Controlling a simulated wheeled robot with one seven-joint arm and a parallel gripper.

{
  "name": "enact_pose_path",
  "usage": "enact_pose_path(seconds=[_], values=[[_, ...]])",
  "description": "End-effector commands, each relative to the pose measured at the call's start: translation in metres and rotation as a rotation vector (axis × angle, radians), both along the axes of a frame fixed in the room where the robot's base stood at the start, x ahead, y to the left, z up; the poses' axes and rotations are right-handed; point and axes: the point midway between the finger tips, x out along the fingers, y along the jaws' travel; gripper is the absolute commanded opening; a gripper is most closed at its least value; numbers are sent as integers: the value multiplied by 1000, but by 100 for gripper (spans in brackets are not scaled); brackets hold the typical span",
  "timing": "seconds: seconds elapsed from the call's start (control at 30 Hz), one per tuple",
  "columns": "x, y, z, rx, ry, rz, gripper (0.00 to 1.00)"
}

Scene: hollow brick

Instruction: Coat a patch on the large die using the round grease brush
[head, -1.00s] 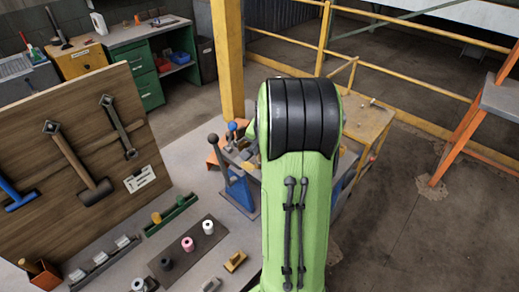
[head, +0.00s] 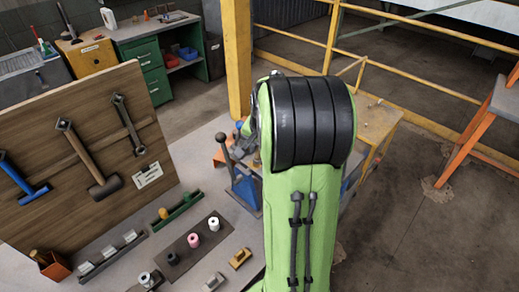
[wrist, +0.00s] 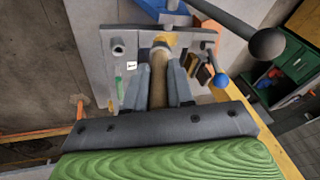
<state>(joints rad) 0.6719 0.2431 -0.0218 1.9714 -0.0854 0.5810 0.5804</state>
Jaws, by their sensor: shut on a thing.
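My gripper (wrist: 160,76) shows in the wrist view. Its two grey fingers are shut on the wooden handle of the round grease brush (wrist: 158,87), which points away from the wrist. A yellowish part shows at the handle's far end; the bristles cannot be made out. Beyond the fingers is a grey metal piece (wrist: 96,62) with a round hole or stud, which may be the large die; I cannot tell whether the brush touches it.
A lever with a black ball (wrist: 268,43) and a blue ball knob (wrist: 222,80) stand close right of the gripper. The head view shows the same lever machine (head: 246,188), a tool board (head: 80,150), several small parts on the grey bench, and yellow railing (head: 420,40) behind.

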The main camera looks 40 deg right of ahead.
Motion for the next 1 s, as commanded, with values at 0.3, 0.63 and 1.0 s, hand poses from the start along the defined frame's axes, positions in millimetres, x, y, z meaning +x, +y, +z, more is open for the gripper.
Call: enact_pose_path(seconds=[0.3, 0.63, 1.0], values=[[0, 0, 29, -1, -1, 1, 0], [1, 0, 41, -1, -1, 1, 0], [0, 0, 57, 0, 0, 0, 0]])
